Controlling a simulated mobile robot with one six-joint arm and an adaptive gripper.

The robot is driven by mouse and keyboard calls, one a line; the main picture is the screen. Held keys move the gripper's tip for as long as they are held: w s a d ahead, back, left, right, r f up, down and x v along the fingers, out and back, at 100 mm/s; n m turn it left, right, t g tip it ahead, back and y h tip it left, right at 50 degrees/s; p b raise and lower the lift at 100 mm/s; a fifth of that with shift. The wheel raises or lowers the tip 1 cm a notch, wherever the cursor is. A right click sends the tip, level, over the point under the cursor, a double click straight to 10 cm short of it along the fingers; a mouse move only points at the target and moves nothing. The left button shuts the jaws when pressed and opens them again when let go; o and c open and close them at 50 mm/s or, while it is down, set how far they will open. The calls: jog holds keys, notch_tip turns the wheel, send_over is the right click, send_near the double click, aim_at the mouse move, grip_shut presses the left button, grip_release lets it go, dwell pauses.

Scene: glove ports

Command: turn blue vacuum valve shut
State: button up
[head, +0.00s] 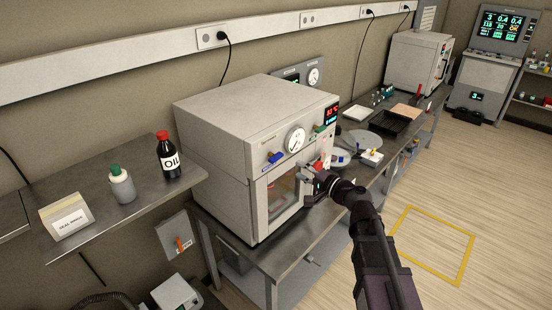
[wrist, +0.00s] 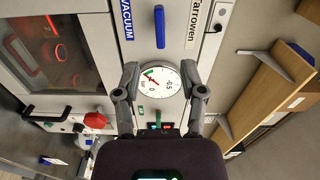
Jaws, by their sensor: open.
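The blue vacuum valve handle (head: 275,157) is on the upper front of the white vacuum oven (head: 213,150), left of the round gauge (head: 295,140). In the wrist view the handle (wrist: 159,27) is a slim blue bar beside the blue VACUUM label (wrist: 127,33). It lies beyond my fingertips, apart from them. My gripper (wrist: 159,75) is open and empty, with the gauge face (wrist: 160,82) showing between its fingers. In the head view my gripper (head: 312,174) is in front of the oven's right side, below and right of the handle.
The oven has a glass door (head: 283,190) and a red knob (wrist: 95,120) beside it. A shelf at left holds an oil bottle (head: 168,155), a green-capped bottle (head: 121,184) and a box (head: 67,216). The bench right of the oven carries dishes and a black tray (head: 400,122).

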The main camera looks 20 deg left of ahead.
aim_at(279, 159)
jog(key=x, duration=1)
jog(key=shift+w+a, duration=0.1)
jog(key=shift+a, duration=0.05)
grip_shut()
